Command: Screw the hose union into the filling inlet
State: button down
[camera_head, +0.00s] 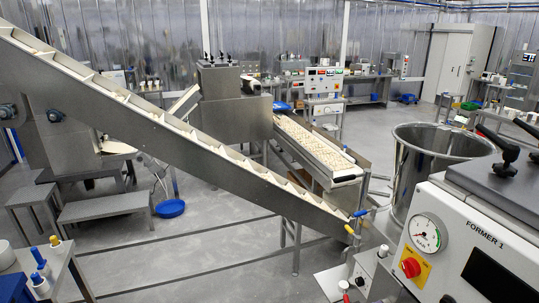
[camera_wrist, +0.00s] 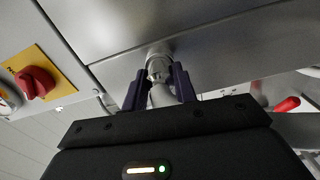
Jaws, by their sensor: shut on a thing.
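In the wrist view my gripper (camera_wrist: 160,88) has its two dark fingers closed on either side of a pale metal hose union (camera_wrist: 158,72). The union points up toward a short round grey metal stub, the filling inlet (camera_wrist: 157,50), on the underside of a steel housing. The union's upper end meets the inlet and looks in line with it. I cannot tell whether the threads are engaged. The union's lower part is partly hidden between the fingers and the gripper body. I cannot make out the gripper, union or inlet in the head view.
The FORMER 1 machine (camera_head: 485,238) stands at the right, with a gauge (camera_head: 427,234) and red rotary switch (camera_head: 411,267). The switch also shows in the wrist view (camera_wrist: 36,82), left of the gripper. A red-ended handle (camera_wrist: 287,104) is to its right. An inclined conveyor (camera_head: 190,130) crosses the room.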

jog(key=m, duration=0.2)
jog(key=shift+m, duration=0.4)
jog(key=c, duration=1.5)
grip_release()
jog(key=o, duration=0.5)
jog(key=shift+a, duration=0.1)
jog(key=shift+c, duration=0.2)
jog(key=shift+o, duration=0.5)
jog(key=shift+o, duration=0.7)
jog(key=shift+f, duration=0.1)
jog(key=shift+a, duration=0.1)
